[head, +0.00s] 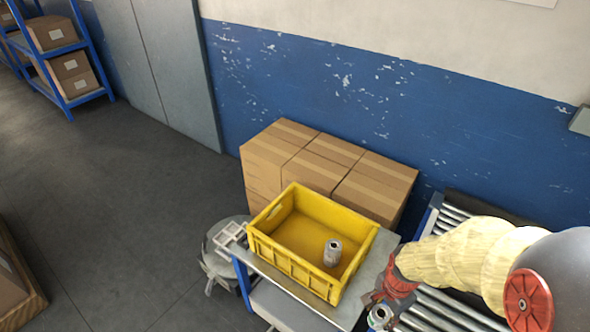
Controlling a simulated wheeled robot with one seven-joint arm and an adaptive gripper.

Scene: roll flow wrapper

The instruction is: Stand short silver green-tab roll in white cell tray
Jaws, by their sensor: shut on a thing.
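My gripper (377,303), at the end of my arm at the lower right, is shut on a short silver roll (380,317). The roll's end shows a dark hole and a slight greenish tint; the tab is too small to make out clearly. The held roll is just off the right front corner of the yellow crate. The white cell tray (229,236) lies on a round grey stool to the left of the crate, well away from my gripper. Its cells look empty, but part of it is hidden behind the crate.
The yellow crate (287,266) stands on a grey table (353,306), between my gripper and the tray. Another silver roll (332,252) stands inside it. Cardboard boxes (330,165) are stacked behind. A roller conveyor (440,306) runs at the right.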

